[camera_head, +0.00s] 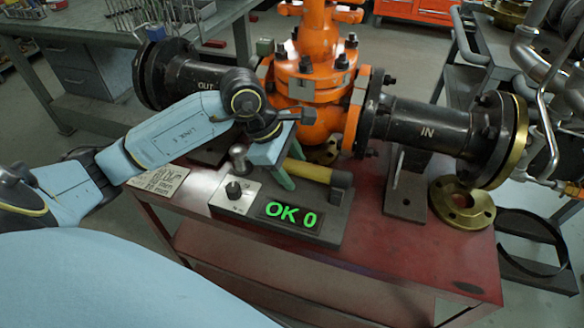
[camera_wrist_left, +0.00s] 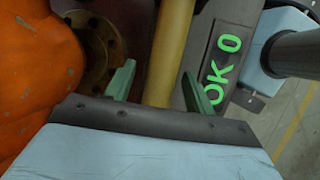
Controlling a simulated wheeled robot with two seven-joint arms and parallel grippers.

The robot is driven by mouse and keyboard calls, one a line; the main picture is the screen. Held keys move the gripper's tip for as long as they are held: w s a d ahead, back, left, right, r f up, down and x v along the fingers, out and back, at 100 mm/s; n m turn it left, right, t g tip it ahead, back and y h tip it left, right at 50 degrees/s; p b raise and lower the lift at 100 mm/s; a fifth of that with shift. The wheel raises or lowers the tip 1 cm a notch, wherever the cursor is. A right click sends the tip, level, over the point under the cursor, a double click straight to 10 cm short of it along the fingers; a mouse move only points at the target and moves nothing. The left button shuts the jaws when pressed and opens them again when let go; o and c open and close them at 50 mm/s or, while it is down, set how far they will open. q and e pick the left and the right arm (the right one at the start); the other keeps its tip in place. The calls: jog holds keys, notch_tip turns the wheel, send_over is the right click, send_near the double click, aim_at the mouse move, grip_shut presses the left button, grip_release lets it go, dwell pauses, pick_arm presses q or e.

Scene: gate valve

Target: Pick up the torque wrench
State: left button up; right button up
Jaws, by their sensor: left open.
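The torque wrench (camera_head: 310,170) has a yellow handle with a dark end and lies along a dark dock (camera_head: 327,223) on the red cart. In the left wrist view its yellow shaft (camera_wrist_left: 170,55) runs between the two green fingers, with a gap on both sides. My left gripper (camera_head: 281,170) points down over the wrench from the left and is open. Its fingers also show in the left wrist view (camera_wrist_left: 158,88). The far part of the wrench is hidden behind my gripper in the head view. My right gripper is not in view.
An orange gate valve (camera_head: 315,85) with black flanged pipes stands just behind the wrench, close to my left gripper. A display (camera_head: 291,215) reads "OK 0" in green. A brass flange (camera_head: 461,204) lies at the right. The red cart top (camera_head: 400,255) is clear at the front right.

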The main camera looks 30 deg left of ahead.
pick_arm(q)
jog(key=shift+c, duration=0.2)
grip_shut()
jog(key=shift+w+r, duration=0.1)
jog(key=shift+r, duration=0.05)
dwell(0.4)
